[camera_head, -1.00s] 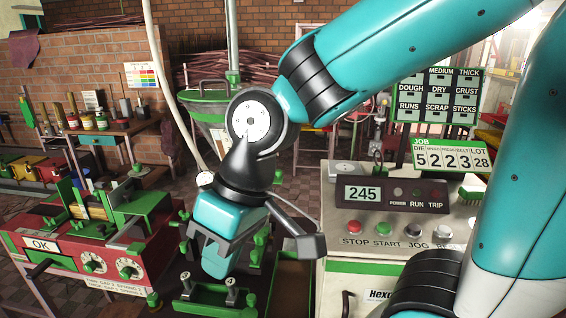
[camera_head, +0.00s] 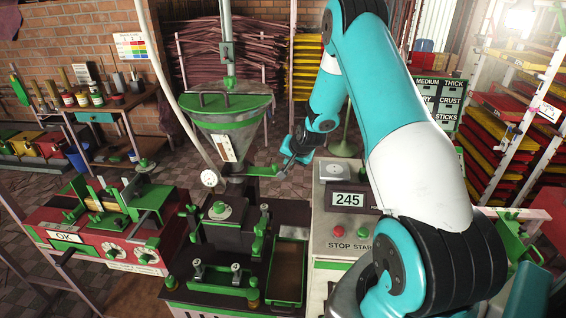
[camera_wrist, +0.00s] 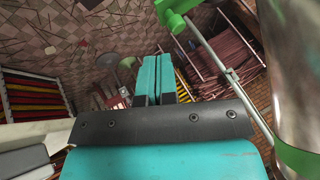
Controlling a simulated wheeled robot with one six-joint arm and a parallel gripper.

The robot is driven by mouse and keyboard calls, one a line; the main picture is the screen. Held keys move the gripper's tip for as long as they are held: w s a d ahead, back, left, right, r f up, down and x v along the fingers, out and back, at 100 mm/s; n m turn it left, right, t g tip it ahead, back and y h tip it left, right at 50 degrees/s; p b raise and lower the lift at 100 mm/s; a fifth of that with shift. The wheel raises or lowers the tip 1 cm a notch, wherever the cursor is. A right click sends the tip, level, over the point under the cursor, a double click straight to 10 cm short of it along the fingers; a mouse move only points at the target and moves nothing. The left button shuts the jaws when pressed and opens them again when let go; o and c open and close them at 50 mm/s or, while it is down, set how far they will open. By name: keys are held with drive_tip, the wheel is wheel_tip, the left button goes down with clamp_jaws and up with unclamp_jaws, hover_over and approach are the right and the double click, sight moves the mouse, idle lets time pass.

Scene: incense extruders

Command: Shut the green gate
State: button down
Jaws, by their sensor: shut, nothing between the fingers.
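A grey cone-shaped hopper (camera_head: 228,128) with a green rim stands left of centre in the head view. A green bar (camera_head: 262,171), which looks like the gate's handle, sticks out to the right below the cone. My gripper (camera_head: 285,171) is close to the bar's right end; I cannot tell whether they touch. In the wrist view my gripper's teal fingers (camera_wrist: 158,78) are together and empty. A green piece (camera_wrist: 174,14) on a metal rod lies beyond the fingertips, and a shiny curved surface with a green band (camera_wrist: 298,155) fills the right edge.
A control box (camera_head: 345,225) with a 245 display stands right of the hopper. A red machine (camera_head: 100,235) with green clamps stands at left. A pale hose (camera_head: 165,85) hangs left of the hopper. Racks of coloured trays (camera_head: 515,110) stand at right.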

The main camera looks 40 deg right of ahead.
sight(263, 170)
drive_tip(key=p+x, duration=0.2)
drive_tip(key=x, duration=0.4)
drive_tip(key=shift+w+f, duration=0.2)
drive_tip(key=w+a+b, duration=0.3)
drive_tip(key=b, duration=0.1)
drive_tip(key=shift+w+a+f, duration=0.2)
drive_tip(key=shift+w+f, duration=0.05)
drive_tip(key=shift+w, duration=0.05)
drive_tip(key=shift+w+a+r, duration=0.1)
drive_tip(key=shift+w+a, duration=0.15)
drive_tip(key=shift+w+r, duration=0.1)
drive_tip(key=shift+r, duration=0.15)
drive_tip(key=shift+a+r, duration=0.1)
